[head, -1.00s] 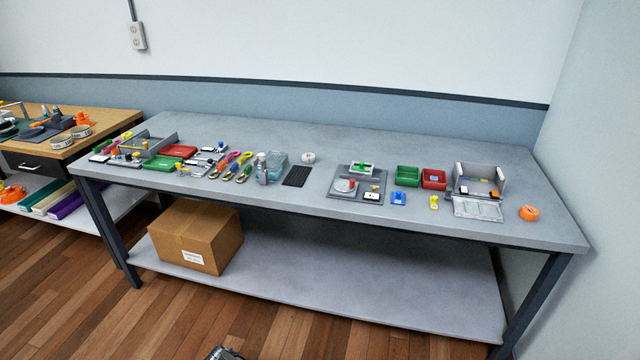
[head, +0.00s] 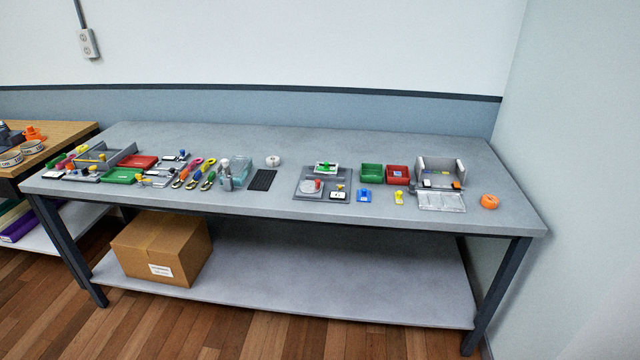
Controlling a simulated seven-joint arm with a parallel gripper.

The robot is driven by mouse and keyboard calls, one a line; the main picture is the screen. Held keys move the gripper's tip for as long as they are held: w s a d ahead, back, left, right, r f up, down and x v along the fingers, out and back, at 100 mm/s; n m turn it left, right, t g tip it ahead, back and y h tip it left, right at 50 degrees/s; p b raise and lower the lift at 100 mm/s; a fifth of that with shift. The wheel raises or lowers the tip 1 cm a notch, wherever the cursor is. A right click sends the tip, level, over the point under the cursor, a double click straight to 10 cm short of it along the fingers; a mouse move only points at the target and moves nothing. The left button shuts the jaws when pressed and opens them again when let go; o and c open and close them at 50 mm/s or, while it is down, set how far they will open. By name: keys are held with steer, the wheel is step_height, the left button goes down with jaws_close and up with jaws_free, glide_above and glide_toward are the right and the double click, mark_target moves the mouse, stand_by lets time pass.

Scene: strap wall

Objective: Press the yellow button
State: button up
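Which piece is the yellow button is too small to tell. A small black-and-white block with a yellow top (head: 340,188) sits at the right front of a grey panel (head: 300,192), right of centre on the grey table. A small yellow piece (head: 399,198) lies near the table's front edge, right of a blue piece (head: 364,196). More small yellow-topped parts (head: 147,181) show among the crowded items at the left. My gripper is not in view.
The grey table (head: 250,130) has free room along its back. Green (head: 372,172) and red (head: 397,174) bins, a grey open-fronted fixture (head: 438,165) and an orange roll (head: 489,201) stand at the right. A cardboard box (head: 163,247) is on the lower shelf.

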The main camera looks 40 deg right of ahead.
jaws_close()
